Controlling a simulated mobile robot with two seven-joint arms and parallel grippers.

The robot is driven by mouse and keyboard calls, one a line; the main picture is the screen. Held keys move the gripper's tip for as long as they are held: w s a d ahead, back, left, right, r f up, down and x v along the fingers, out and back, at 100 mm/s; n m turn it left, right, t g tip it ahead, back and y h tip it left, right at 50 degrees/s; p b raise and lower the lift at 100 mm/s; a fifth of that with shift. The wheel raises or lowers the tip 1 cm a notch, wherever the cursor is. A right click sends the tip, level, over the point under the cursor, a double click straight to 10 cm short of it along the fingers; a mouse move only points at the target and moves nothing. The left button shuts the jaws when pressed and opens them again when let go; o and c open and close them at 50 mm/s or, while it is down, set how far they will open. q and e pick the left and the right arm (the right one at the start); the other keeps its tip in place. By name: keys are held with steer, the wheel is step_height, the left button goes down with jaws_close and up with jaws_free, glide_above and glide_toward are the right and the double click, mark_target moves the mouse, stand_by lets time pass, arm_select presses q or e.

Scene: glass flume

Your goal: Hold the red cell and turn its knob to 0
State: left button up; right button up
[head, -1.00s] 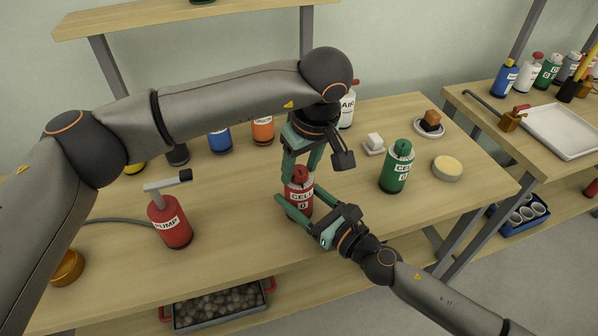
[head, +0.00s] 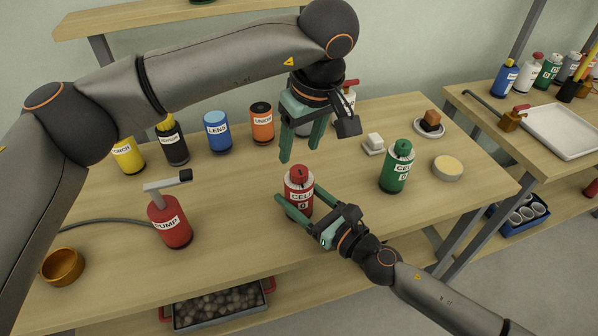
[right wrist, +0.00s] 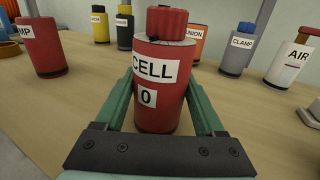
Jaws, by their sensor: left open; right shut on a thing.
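The red cell (head: 298,190) stands upright on the wooden bench. Its label reads CELL with a 0 below, and it also fills the middle of the right wrist view (right wrist: 160,85). Its red knob (head: 299,173) is on top, and shows clearly in the right wrist view (right wrist: 166,22). My right gripper (head: 297,208) is shut on the cell's body, one finger on each side. My left gripper (head: 301,152) is open and empty, pointing down above and slightly behind the cell, clear of the knob.
A red pump (head: 170,222) stands to the left with a hose. Blue (head: 217,132) and orange (head: 262,123) bottles stand behind.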

arm_select(q)
steer(key=shift+r, duration=0.25)
arm_select(e)
steer(key=o, duration=1.5)
